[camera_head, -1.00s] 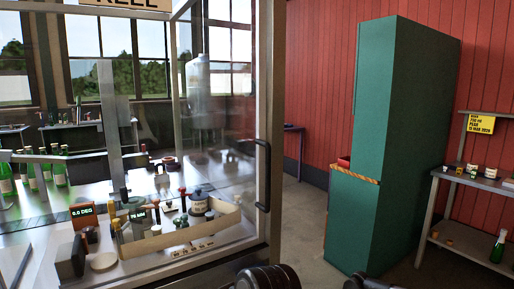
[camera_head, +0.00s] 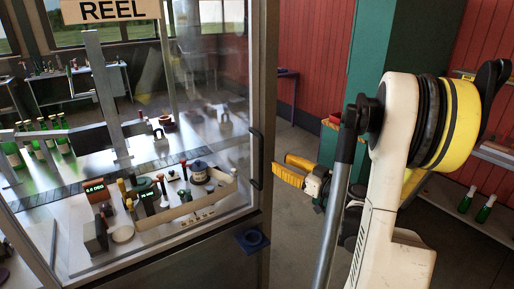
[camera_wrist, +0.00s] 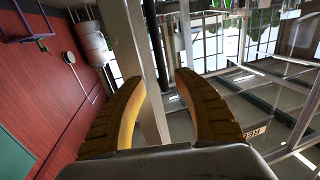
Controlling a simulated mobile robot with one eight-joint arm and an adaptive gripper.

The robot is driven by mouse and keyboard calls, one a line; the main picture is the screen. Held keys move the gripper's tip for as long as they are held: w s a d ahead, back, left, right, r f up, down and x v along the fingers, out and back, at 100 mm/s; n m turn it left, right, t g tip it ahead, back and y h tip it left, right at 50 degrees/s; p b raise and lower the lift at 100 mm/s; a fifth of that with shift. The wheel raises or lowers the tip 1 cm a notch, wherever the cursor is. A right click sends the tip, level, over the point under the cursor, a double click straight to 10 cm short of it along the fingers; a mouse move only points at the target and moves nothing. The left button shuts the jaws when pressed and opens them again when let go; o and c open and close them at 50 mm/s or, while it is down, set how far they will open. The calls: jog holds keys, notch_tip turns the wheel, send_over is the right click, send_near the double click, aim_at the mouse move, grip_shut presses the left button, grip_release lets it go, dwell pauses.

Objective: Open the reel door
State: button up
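The glass reel door (camera_head: 205,110) is on the machine enclosure, under the REEL sign (camera_head: 112,11). It looks closed. Its dark vertical handle (camera_head: 257,160) is on the grey frame at the right edge of the glass. My gripper (camera_head: 290,172) is to the right of the handle, apart from it in the head view, with its yellow fingers pointing left. In the wrist view my gripper (camera_wrist: 160,82) has its two ribbed fingers spread. A grey post (camera_wrist: 142,60) shows between and beyond the fingers; nothing is visibly held.
Behind the glass are a tray (camera_head: 190,208) of small tools and several green bottles (camera_head: 40,140). A green cabinet (camera_head: 405,40) stands behind my arm. A shelf with bottles (camera_head: 485,208) is at the right. Floor is open between enclosure and cabinet.

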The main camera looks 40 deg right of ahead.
jog(key=w+a, duration=0.1)
jog(key=w, duration=0.8)
jog(key=shift+w, duration=0.25)
grip_shut()
